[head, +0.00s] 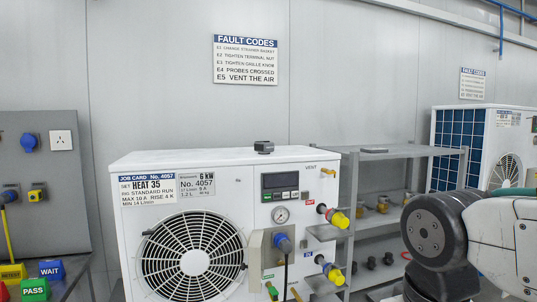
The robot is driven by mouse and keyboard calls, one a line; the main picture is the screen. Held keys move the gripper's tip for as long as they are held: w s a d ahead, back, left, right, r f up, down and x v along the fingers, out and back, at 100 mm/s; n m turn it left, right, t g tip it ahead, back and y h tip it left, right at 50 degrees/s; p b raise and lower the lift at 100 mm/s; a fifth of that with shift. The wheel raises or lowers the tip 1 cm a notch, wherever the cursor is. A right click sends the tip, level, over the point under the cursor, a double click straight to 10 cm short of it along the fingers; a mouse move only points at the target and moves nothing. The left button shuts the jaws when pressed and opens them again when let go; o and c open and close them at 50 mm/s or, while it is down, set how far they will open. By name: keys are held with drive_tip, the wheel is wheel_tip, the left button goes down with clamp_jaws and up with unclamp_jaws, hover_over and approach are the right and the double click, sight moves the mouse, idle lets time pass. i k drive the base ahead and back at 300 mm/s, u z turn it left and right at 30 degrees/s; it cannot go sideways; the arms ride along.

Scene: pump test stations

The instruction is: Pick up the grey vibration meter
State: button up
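My arm's dark joint and white link show at the lower right. My gripper is out of the picture, so its fingers are hidden.
A grey shelf rack (405,151) with brass and dark fittings stands right of the unit. A second unit (462,140) is behind it. Yellow-capped probes (338,219) and hoses stick out from the unit's front. WAIT (51,269) and PASS (34,289) blocks lie lower left.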

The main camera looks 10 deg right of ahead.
sight(263, 147)
drive_tip(key=z, duration=0.05)
drive_tip(key=k, duration=0.7)
drive_tip(key=u, duration=0.8)
drive_tip(key=i, duration=1.5)
drive_tip(key=z, duration=0.2)
